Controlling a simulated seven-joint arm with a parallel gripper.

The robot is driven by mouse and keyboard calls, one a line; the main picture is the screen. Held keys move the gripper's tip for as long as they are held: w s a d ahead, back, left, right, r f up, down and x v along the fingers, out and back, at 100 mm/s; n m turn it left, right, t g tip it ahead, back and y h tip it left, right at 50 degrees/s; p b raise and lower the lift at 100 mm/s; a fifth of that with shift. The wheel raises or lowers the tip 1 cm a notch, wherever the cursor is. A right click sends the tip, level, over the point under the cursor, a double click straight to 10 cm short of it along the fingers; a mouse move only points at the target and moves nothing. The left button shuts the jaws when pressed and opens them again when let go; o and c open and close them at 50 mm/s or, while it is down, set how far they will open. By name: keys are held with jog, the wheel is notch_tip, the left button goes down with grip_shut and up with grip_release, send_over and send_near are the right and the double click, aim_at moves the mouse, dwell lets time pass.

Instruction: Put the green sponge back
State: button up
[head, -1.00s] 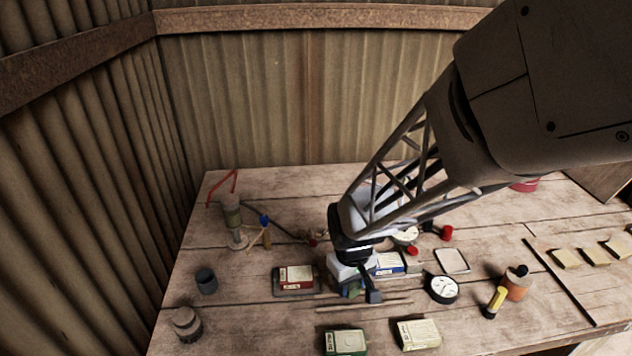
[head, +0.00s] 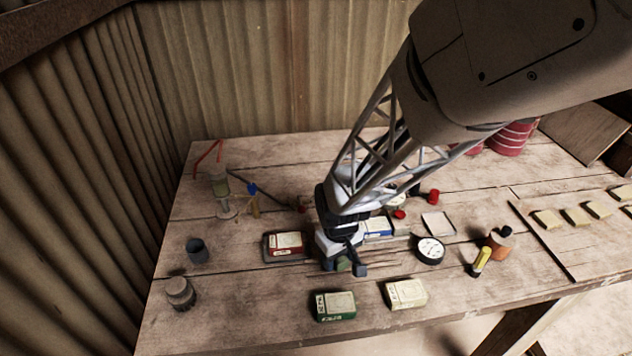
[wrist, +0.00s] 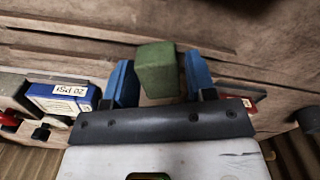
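The green sponge, a plain small block, is between the two blue fingertips of my gripper (wrist: 160,82) in the wrist view (wrist: 158,70). In the head view a small part of the sponge (head: 343,265) shows between the fingers of my gripper (head: 345,268); the hand hides the rest. Whether the sponge touches the wood I cannot tell.
A red box (head: 286,243) and a blue box (head: 378,227) lie close to my gripper. An empty pale tray (head: 437,223) and a round gauge (head: 430,250) are to the right. A green box (head: 333,306) and a cream box (head: 405,293) lie in front.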

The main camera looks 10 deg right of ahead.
jog(key=shift+o, duration=0.8)
jog(key=shift+r, duration=0.1)
notch_tip(320, 180, up, 12)
dwell(0.7)
jog(key=s+d+r+m+t, duration=0.1)
jog(key=s+d+r+m, duration=0.1)
jog(key=s+r, duration=0.4)
jog(key=s+d+r+m+t, duration=0.1)
jog(key=s+d+r+m, duration=0.1)
jog(key=s+r, duration=0.4)
jog(key=shift+s+d+m+t, duration=0.35)
jog(key=shift+s+d, duration=0.5)
jog(key=shift+s, duration=0.3)
